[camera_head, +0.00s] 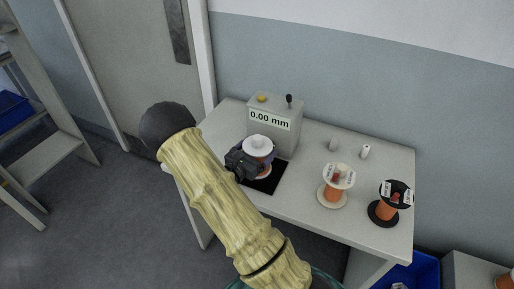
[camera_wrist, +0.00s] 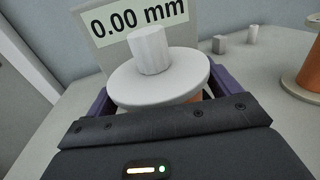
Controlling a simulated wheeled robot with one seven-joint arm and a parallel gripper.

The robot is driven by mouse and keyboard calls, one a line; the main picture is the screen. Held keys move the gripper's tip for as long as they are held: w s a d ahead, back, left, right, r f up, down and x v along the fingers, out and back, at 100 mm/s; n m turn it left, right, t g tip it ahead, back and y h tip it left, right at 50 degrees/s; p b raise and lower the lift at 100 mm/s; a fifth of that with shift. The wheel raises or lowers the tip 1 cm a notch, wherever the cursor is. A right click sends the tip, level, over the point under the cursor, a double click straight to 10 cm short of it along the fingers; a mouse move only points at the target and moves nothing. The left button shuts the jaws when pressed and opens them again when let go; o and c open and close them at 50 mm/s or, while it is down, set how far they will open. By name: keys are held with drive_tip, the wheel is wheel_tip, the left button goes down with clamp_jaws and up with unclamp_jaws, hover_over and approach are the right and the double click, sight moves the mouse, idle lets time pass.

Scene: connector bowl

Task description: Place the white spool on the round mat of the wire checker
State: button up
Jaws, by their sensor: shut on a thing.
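The white spool (camera_head: 257,143) is at the wire checker, with a white round top, a white knob and copper-coloured winding below. In the wrist view the spool (camera_wrist: 158,80) stands between the purple fingers of my gripper (camera_wrist: 160,92). My gripper (camera_head: 246,163) is shut on it from the front left. The wire checker (camera_head: 273,128) is a grey box whose display reads 0.00 mm. A dark square pad (camera_head: 267,184) lies in front of it, under the spool. The round mat is hidden, and I cannot tell whether the spool touches it.
On the grey table (camera_head: 307,195), a pale-flanged copper spool (camera_head: 335,188) and a black-flanged one (camera_head: 386,208) stand to the right. Two small pale pieces, one a cylinder (camera_head: 365,152), stand behind them. A blue bin (camera_head: 412,272) is below the table's right end.

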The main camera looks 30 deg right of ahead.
drive_tip(key=o, duration=1.6)
drive_tip(key=shift+f, duration=0.1)
drive_tip(key=shift+a, duration=0.15)
drive_tip(key=b+v, duration=0.1)
drive_tip(key=v, duration=1.1)
